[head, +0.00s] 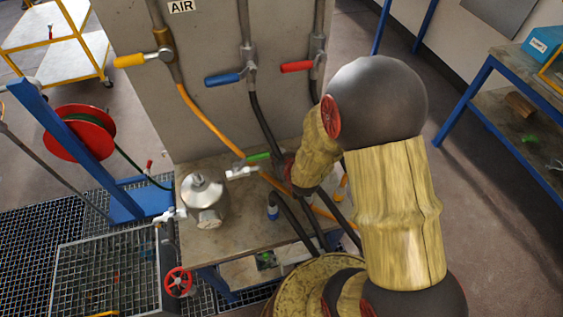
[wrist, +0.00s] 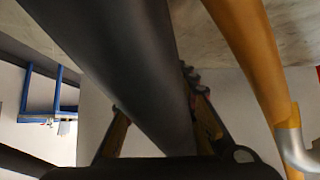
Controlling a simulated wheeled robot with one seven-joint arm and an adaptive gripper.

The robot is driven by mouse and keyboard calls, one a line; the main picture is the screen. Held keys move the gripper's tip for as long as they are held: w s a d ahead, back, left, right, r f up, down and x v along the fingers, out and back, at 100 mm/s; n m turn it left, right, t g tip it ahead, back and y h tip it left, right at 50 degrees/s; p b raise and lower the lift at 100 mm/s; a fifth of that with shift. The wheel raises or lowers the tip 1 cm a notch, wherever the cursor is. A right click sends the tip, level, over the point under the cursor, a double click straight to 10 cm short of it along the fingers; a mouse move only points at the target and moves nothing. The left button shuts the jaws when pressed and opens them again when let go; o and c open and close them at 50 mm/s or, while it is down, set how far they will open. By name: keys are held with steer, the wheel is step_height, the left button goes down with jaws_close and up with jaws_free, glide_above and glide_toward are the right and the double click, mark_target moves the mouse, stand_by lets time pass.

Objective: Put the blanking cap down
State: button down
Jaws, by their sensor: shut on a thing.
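My gripper (wrist: 152,100) is closed, with its two fingers on either side of a thick dark hose (wrist: 120,60) that crosses close in front of the wrist camera. The hose hides the space between the fingertips, so the blanking cap in the grip cannot be made out. In the head view my sleeved arm comes down over the right part of the bench (head: 235,235), and the gripper's end is among dark hoses, mostly hidden. A silver flanged vessel (head: 204,198) stands upright on the bench, left of my gripper.
Orange (head: 210,125) and dark hoses hang from yellow, blue and red valve handles on the grey panel (head: 200,95) behind the bench. A blue-tipped hose end (head: 272,212) is at the bench middle. Bare bench top shows right of the vessel. A red reel (head: 78,132) stands left.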

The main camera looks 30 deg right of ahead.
steer(key=shift+f, duration=0.75)
steer(key=shift+f+b, duration=0.45)
steer(key=shift+b, duration=0.1)
steer(key=shift+f, duration=0.15)
steer(key=c, duration=1.5)
jaws_free()
steer(key=shift+c, duration=0.2)
steer(key=shift+o, duration=0.6)
